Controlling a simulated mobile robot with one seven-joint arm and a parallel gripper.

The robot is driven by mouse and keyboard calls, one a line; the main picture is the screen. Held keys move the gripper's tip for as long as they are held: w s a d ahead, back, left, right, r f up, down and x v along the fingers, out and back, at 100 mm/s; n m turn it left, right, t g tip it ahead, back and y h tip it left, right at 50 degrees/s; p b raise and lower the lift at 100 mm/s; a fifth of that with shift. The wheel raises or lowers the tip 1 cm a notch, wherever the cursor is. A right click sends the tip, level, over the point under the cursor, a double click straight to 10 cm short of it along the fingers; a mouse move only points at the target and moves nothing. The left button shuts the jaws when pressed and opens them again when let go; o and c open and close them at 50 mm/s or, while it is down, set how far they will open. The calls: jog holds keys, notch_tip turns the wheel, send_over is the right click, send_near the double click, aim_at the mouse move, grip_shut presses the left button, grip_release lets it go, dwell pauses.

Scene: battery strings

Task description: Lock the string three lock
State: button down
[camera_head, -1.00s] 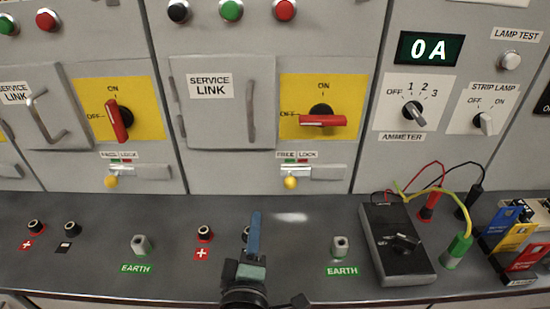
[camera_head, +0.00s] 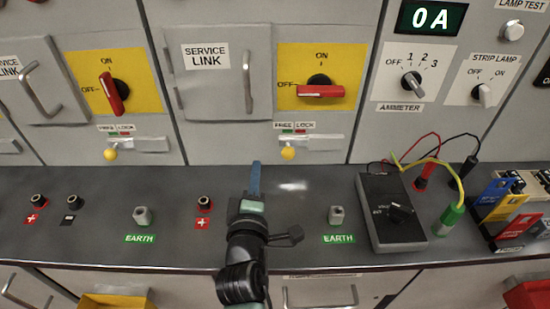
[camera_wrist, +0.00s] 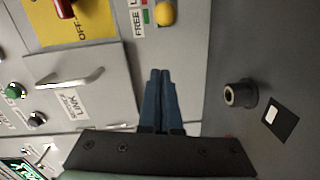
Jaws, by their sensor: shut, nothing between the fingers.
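The right-hand lock has a yellow knob (camera_head: 288,153) at the left end of its slot, under a FREE/LOCK label (camera_head: 295,128); the knob lies on the FREE side. The same knob appears at the top of the wrist view (camera_wrist: 165,13). The left-hand lock's yellow knob (camera_head: 110,154) is also at its left end. No string number is readable. My gripper (camera_head: 255,165) is shut and empty, its blue fingers pointing at the panel, below and left of the right-hand knob and apart from it. The closed fingers also show in the wrist view (camera_wrist: 160,72).
Above the right-hand lock is a red switch handle (camera_head: 320,91), turned to OFF. The dark worktop (camera_head: 295,205) carries sockets, including an earth post (camera_head: 336,215), and a black meter (camera_head: 393,212) with leads. A black socket (camera_wrist: 240,93) stands near my fingers.

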aim_at(288, 150)
jog(key=w+d, duration=0.1)
jog(key=w+p, duration=0.1)
jog(key=w, duration=0.1)
jog(key=w+d+p, duration=0.1)
jog(key=shift+w+d+f, duration=0.1)
jog(key=shift+w+d, duration=0.15)
jog(key=shift+d, duration=0.05)
jog(key=shift+w+d+f+p, duration=0.15)
jog(key=shift+d+f+p, duration=0.25)
jog(key=shift+d, duration=0.3)
